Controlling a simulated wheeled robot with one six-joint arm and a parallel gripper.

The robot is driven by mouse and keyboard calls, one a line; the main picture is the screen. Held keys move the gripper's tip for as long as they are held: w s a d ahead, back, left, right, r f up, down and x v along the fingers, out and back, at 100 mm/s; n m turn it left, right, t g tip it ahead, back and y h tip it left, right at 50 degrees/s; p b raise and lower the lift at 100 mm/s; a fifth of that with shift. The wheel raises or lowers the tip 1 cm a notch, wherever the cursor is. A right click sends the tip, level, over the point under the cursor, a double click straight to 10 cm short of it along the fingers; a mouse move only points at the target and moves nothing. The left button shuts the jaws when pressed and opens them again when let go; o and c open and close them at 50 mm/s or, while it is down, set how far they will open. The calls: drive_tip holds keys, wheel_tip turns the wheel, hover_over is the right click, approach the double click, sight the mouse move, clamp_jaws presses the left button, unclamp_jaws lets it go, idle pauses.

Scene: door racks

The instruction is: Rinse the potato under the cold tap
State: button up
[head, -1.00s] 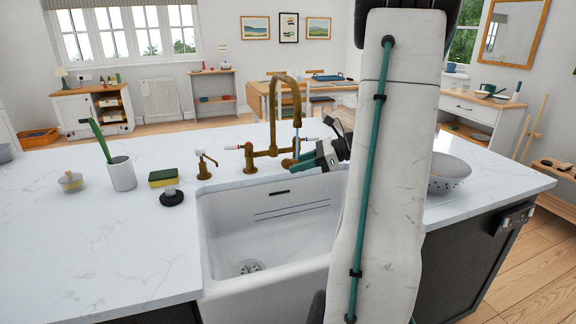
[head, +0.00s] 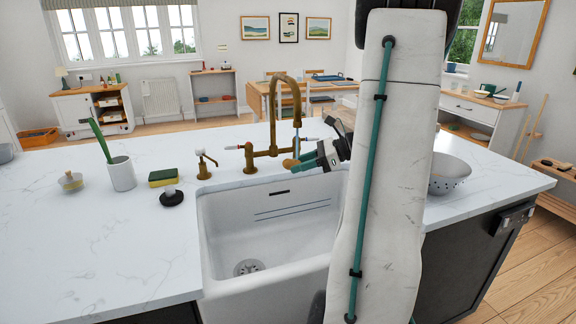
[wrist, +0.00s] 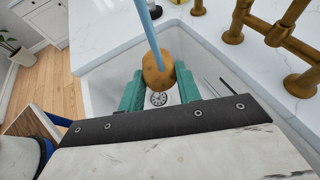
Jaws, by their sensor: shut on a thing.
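My gripper (head: 294,163) is shut on the brown potato (wrist: 158,70), held between its teal fingers. In the head view the potato (head: 290,163) shows at the fingertips, below the spout of the brass tap (head: 272,115). A thin blue stream of water (wrist: 149,25) runs down onto the top of the potato in the wrist view. The stream (head: 297,142) also shows under the spout in the head view. The white sink (head: 262,228) lies below, with its drain (wrist: 158,99) visible beneath the potato. My arm hides the right part of the sink.
A brass soap pump (head: 204,164), a yellow-green sponge (head: 163,177), a dark scrubber (head: 172,198) and a white cup (head: 122,174) with a green-handled brush stand left of the sink. A colander (head: 449,177) stands at the right. The left worktop is mostly clear.

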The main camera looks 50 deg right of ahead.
drive_tip(key=s+a, duration=0.5)
drive_tip(key=a, duration=0.1)
idle(0.7)
idle(1.1)
drive_tip(key=s+a+r, duration=0.3)
drive_tip(key=a+r, duration=0.1)
drive_tip(key=shift+s, duration=0.2)
idle(0.3)
idle(0.7)
